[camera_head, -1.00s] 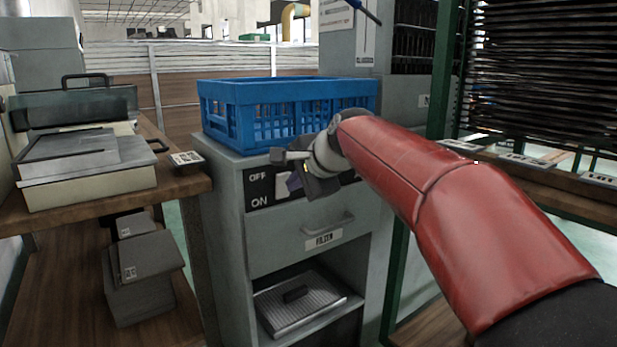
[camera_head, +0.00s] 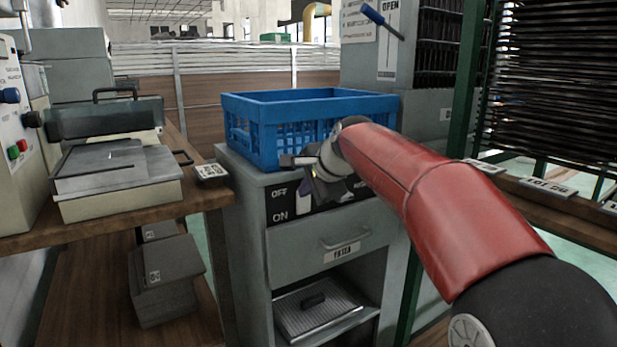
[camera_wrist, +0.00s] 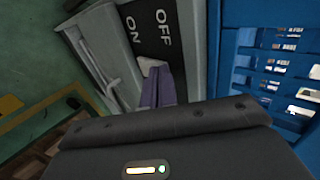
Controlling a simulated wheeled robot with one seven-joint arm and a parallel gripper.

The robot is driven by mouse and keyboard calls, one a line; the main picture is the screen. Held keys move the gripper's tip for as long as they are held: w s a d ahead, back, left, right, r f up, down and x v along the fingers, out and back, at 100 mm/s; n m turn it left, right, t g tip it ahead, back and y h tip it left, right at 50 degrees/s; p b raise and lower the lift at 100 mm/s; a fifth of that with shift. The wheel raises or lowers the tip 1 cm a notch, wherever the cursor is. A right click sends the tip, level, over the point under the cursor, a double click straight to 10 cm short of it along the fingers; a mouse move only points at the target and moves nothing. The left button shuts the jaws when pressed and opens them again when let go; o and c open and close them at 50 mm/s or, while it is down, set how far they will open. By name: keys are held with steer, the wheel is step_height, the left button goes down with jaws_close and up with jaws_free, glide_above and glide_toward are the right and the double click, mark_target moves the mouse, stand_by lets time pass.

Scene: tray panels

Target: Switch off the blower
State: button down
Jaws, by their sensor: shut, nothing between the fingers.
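The blower unit is a grey cabinet (camera_head: 245,215) in the middle of the head view. Its black panel (camera_head: 281,204) reads OFF above ON, with a pale rocker switch (camera_head: 303,206) beside the words. My gripper (camera_head: 306,188) is shut and empty at the front of this panel. In the wrist view its purple-grey fingers (camera_wrist: 157,84) point at the pale switch (camera_wrist: 151,66) and cover part of it. The fingertips are at or very near the switch; I cannot tell whether they touch it. The switch's tilt is not clear.
A blue crate (camera_head: 250,140) sits on the cabinet top, close behind my gripper. A drawer handle (camera_head: 345,236) sticks out below the panel. A wooden bench (camera_head: 100,226) with a press stands at the left. A green rack post (camera_head: 468,95) stands at the right.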

steer(key=r+p, duration=0.2)
steer(key=shift+w+a+p, duration=0.15)
steer(key=shift+w+p, duration=0.1)
steer(key=shift+p, duration=0.15)
stand_by(0.3)
steer(key=shift+f, duration=0.1)
